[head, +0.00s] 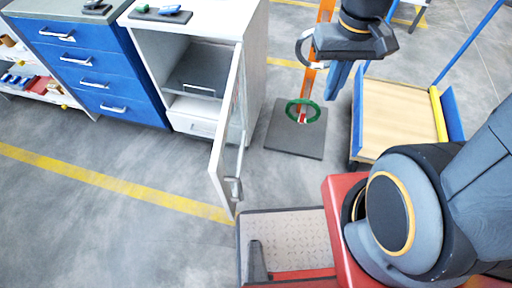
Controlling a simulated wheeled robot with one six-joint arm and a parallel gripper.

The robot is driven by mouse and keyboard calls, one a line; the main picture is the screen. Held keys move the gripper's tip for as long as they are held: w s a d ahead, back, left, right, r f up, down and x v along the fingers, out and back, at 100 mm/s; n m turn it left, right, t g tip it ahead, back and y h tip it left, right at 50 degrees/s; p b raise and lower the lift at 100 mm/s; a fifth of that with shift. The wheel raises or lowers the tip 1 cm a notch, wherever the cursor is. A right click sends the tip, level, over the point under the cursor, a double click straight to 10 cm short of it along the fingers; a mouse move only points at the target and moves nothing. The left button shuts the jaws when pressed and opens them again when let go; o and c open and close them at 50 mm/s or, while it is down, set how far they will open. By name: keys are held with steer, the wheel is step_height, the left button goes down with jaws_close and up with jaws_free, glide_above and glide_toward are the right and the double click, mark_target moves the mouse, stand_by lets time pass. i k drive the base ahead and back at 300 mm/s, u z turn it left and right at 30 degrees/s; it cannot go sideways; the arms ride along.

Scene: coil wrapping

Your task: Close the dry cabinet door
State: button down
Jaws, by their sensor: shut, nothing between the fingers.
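The dry cabinet (255,62) is a white cabinet left of centre in the head view. Its front is open and shows a dark shelf and a white drawer (192,124) inside. Its door (222,152), white-framed with a glass pane, stands wide open and points toward me, hinged on the right side. A grey handle (235,188) sits near the door's free edge. My gripper (332,95) is up and to the right of the door, clear of it, pointing down. Its fingers look closed and empty.
A dark base plate (290,142) with an orange post and a green ring (304,111) stands right of the cabinet. A cart (395,118) with blue rails is farther right. Blue drawers (95,75) adjoin the cabinet's left. Floor left of the door is clear.

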mark_target(237, 130)
steer(key=z, duration=0.4)
steer(key=k, duration=0.95)
steer(key=u, duration=0.5)
